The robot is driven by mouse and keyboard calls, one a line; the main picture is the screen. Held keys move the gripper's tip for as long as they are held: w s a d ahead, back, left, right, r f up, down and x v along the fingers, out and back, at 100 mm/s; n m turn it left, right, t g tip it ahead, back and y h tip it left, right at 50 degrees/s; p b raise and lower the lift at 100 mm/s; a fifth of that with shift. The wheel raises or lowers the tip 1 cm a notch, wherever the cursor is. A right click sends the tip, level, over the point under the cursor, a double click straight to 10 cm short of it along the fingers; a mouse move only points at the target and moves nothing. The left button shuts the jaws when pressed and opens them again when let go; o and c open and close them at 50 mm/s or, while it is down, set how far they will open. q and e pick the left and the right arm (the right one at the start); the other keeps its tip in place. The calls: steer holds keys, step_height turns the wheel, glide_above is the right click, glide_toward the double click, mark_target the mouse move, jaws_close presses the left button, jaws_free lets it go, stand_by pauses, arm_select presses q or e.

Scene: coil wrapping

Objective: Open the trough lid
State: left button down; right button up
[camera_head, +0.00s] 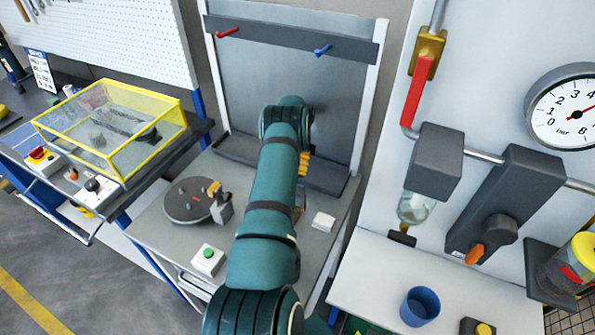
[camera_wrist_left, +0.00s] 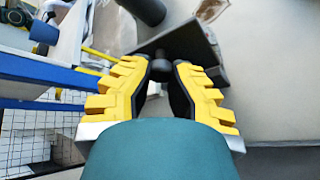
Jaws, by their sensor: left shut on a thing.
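My left arm reaches up the middle of the head view to a long dark grey ledge (camera_head: 238,152) at the foot of the back panel; I take the ledge to be the trough. In the head view my left gripper (camera_head: 304,164) shows only as some yellow beside the arm, which hides the rest. In the left wrist view the left gripper (camera_wrist_left: 165,75) is shut on a small dark knob (camera_wrist_left: 160,66) at a dark grey plate (camera_wrist_left: 200,42), likely the lid. I cannot tell whether the lid is raised. My right gripper is not in view.
A round dark turntable (camera_head: 188,201) and a green button box (camera_head: 207,260) are left of my arm. A yellow-framed clear cover (camera_head: 100,125) stands further left. A blue cup (camera_head: 418,306) and a red-handled valve (camera_head: 416,92) are on the right. A small white block (camera_head: 323,222) lies close to my arm.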

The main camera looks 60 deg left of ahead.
arm_select(q)
steer(key=shift+d+f, duration=0.2)
steer(key=shift+f, duration=0.05)
